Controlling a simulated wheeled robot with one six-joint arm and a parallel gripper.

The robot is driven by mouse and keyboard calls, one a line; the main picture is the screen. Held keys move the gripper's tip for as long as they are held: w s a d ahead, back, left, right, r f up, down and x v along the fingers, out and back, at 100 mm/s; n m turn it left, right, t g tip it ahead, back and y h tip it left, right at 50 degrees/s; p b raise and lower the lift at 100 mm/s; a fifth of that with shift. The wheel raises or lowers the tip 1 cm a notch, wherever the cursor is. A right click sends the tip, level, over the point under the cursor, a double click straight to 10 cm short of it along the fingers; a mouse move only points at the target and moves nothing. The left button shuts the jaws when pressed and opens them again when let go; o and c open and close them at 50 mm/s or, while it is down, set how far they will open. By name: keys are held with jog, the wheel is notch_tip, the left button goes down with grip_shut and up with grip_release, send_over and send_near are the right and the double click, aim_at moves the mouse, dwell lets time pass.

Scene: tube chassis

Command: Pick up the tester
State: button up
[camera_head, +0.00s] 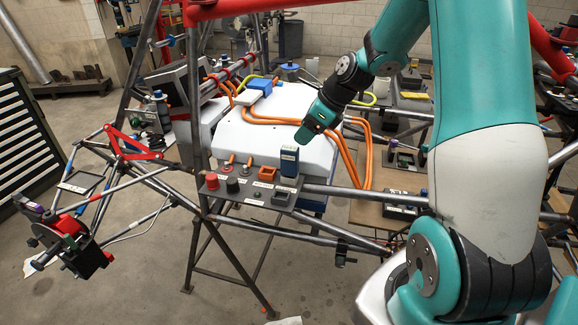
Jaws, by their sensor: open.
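A small upright blue box with a pale label, which looks like the tester (289,162), stands at the right end of a grey switch panel (258,198) on the tube chassis. My gripper (304,136) is above and slightly right of the tester in the picture, pointing down and left. It appears apart from the tester, with no object seen in it. The fingers are small in this view and the gap between them is hard to make out.
The panel also carries a red knob (212,181), black knobs and toggle switches, close to the tester. Behind it lies a white battery-like cover (262,140) with orange cables (350,160). Chassis tubes (368,193) run to the right. Open floor shows at the lower left.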

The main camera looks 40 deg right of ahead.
aim_at(291, 148)
jog(key=x, duration=0.3)
jog(key=shift+w+a+f, duration=0.15)
jog(key=shift+f, duration=0.1)
jog(key=shift+s+a+p+x, duration=0.15)
jog(key=shift+p+x, duration=0.3)
jog(key=shift+x, duration=0.9)
jog(key=shift+s+a+p+x, duration=0.15)
jog(key=shift+p+x, duration=0.3)
jog(key=shift+x, duration=0.95)
jog(key=shift+w, duration=0.1)
grip_shut()
jog(key=shift+r, duration=0.1)
